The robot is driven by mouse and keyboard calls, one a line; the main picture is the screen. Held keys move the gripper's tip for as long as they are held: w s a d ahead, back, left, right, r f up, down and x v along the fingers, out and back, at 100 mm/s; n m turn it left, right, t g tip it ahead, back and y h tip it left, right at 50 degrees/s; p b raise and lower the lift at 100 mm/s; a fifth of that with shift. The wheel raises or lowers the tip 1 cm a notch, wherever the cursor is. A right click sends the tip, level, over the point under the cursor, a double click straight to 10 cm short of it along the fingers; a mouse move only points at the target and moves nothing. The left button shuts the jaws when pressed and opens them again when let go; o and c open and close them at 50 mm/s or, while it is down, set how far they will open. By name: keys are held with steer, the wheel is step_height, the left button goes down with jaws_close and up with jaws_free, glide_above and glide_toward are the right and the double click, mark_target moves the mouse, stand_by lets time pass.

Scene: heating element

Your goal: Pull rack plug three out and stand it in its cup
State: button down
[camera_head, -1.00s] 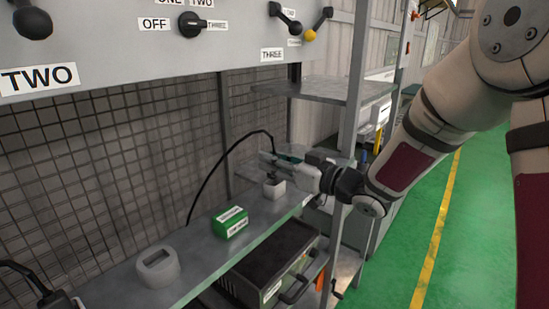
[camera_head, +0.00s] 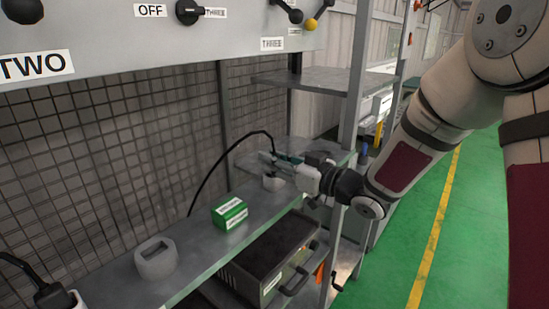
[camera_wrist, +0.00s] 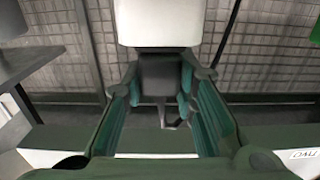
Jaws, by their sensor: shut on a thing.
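My gripper (camera_head: 270,158) is shut on a dark plug (camera_wrist: 160,78), which sits between the green-lined fingers in the wrist view. A black cable (camera_head: 222,158) arcs from the gripper down to the left behind the shelf. No number on the plug is legible.
A green labelled box (camera_head: 230,213) and an empty grey cup (camera_head: 157,259) stand left on the shelf (camera_head: 203,246). Another black-cabled plug (camera_head: 50,296) is at the lower left. A dark drawer (camera_head: 268,262) lies below. A metal post (camera_head: 354,80) rises behind the gripper.

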steer(key=shift+f, duration=0.45)
steer(key=c, duration=1.2)
jaws_free()
steer(key=v, duration=1.2)
